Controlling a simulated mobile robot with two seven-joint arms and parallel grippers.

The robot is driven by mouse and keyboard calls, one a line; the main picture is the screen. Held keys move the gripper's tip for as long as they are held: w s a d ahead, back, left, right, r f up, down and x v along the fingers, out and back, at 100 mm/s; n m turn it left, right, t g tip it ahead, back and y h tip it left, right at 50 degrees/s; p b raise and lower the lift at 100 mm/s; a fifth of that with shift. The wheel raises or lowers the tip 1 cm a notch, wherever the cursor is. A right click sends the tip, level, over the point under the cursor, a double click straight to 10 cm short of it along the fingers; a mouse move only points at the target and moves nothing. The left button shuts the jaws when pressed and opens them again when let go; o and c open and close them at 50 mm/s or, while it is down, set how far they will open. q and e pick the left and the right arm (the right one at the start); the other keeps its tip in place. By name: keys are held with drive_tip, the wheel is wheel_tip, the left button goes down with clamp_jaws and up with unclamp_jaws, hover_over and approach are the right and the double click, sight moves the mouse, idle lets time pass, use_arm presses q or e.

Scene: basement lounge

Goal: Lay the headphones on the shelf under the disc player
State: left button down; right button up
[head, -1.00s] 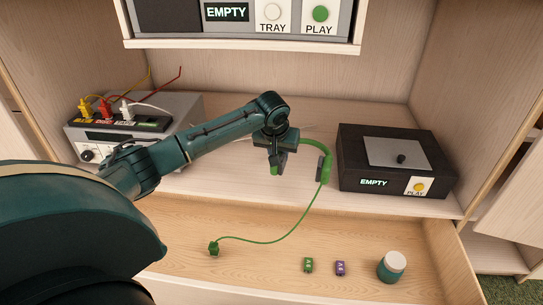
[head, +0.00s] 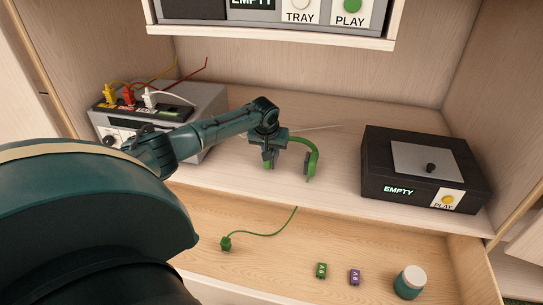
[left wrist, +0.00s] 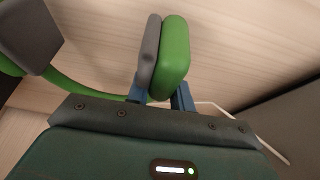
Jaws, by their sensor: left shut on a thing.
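The green headphones (head: 317,152) with grey ear pads hang from my left gripper (head: 270,155) over the middle of the shelf (head: 328,140). In the left wrist view, my left gripper (left wrist: 162,97) is shut on one green and grey ear cup (left wrist: 176,58); the other ear cup (left wrist: 30,35) is at the upper left. A green cord with a plug (head: 226,243) runs in the drawer. The disc player (head: 285,8) is above, cut off by the top edge. I cannot tell whether the headphones touch the shelf. My right gripper is not in view.
A grey box (head: 203,103) with yellow, red and white plugs stands left on the shelf. A black player box (head: 390,175) marked EMPTY stands right. The open drawer (head: 270,270) below holds a green battery (head: 321,270), a purple battery (head: 354,277) and a jar (head: 409,283).

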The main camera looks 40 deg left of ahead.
use_arm(q)
drive_tip(key=shift+f, duration=0.5)
drive_tip(key=c, duration=1.2)
unclamp_jaws()
drive_tip(key=shift+f, duration=0.1)
drive_tip(key=shift+c, duration=0.2)
